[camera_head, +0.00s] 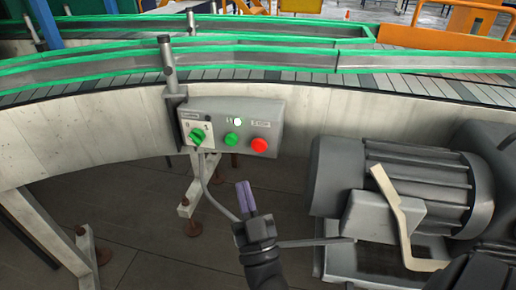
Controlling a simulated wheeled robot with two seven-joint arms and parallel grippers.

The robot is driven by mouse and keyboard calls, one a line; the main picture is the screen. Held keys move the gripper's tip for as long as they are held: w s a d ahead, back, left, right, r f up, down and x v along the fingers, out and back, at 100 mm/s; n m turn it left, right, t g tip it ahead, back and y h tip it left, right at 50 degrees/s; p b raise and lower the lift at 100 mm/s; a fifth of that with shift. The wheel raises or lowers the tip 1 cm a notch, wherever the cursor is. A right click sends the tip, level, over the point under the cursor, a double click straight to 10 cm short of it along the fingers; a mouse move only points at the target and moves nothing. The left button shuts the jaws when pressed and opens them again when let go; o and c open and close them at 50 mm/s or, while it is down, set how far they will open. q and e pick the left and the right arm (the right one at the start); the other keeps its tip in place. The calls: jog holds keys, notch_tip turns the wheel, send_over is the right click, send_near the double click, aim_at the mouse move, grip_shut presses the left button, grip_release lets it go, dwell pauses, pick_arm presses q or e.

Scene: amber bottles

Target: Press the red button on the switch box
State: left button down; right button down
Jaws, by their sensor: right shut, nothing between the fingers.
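The switch box (268,119) is a grey box fixed to the side of the conveyor, near the middle of the head view. The red button (259,145) is at the right of its front face. My right gripper (245,190) points up from below, lower than the box and slightly left of the red button in the picture. Its two fingers are together with nothing between them. It looks apart from the box. The red button is fully visible. My left gripper is not in view.
The box also has a green button (231,139), a green rotary knob (197,136) and a white lamp (238,122). A large grey motor (400,180) stands right of my gripper. The curved conveyor (90,132) runs behind. The floor (150,215) at lower left has conveyor legs.

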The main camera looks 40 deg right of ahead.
aim_at(259, 145)
jog(key=shift+w, duration=0.1)
jog(key=w+d+b, duration=0.3)
jog(key=w+d, duration=0.2)
jog(key=d, duration=0.1)
jog(key=shift+w+d, duration=0.3)
jog(key=shift+d, duration=0.05)
dwell(1.4)
dwell(0.7)
jog(key=shift+w+d, duration=0.25)
jog(key=shift+d, duration=0.05)
